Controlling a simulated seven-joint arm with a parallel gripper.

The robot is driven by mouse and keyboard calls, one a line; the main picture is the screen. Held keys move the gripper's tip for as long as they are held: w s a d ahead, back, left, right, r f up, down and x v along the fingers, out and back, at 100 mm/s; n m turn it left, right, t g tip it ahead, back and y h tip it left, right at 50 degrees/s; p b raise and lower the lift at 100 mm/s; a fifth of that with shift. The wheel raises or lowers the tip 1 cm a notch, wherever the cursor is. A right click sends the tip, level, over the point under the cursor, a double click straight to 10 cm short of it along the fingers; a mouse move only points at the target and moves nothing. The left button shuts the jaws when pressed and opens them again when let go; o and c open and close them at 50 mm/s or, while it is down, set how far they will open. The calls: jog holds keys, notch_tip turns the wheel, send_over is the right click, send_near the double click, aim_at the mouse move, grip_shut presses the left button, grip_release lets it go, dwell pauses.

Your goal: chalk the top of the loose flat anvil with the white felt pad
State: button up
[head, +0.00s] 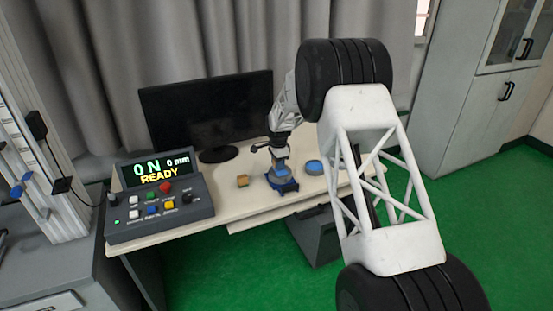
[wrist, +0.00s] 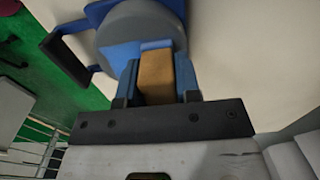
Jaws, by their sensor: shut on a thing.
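My gripper (wrist: 158,88) is shut on a tan block (wrist: 156,72), with a dark blue finger on each side of it. No white felt shows on the block; its far face is hidden. Beyond it a round grey top, probably the flat anvil (wrist: 138,24), sits in a blue holder (wrist: 98,12). A bright blue patch (wrist: 119,52) shows at the anvil's near edge beside the block. I cannot tell whether block and anvil touch. In the head view my gripper (head: 279,150) is low over the blue holder (head: 283,186) on the table.
A blue round dish (head: 314,167) stands right of the holder, and a small tan block (head: 242,181) left of it. A control box (head: 160,209) reading "0 N, 0 mm, READY" is at the table's left. A dark monitor (head: 207,112) stands behind.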

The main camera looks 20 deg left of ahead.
jog(key=shift+s+d+r, duration=0.1)
jog(key=shift+s+d, duration=0.7)
jog(key=shift+d, duration=0.05)
jog(key=shift+w+a, duration=0.1)
jog(key=shift+a, duration=0.05)
jog(key=shift+w+a, duration=1.35)
notch_tip(320, 180, up, 8)
jog(key=shift+s, duration=0.1)
